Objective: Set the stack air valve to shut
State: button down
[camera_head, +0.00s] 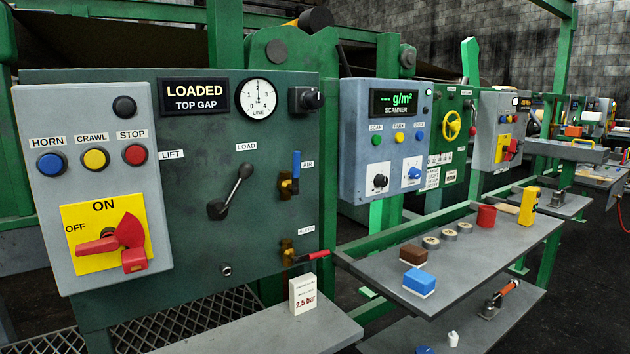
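The valve labelled AIR (296,164) is on the right side of the dark green panel. It has a brass body and a blue lever handle that points straight up. Below it is a second brass valve with a red lever (305,257), under a small label that seems to read BLEED. The red lever points right, nearly level. My gripper is not in view.
Between the panel's LIFT and LOAD labels, a black lever (231,191) leans toward LOAD. A red rotary switch (118,242) sits on a yellow plate at left.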

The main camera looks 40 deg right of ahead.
aim_at(294, 190)
jog(key=z, duration=1.05)
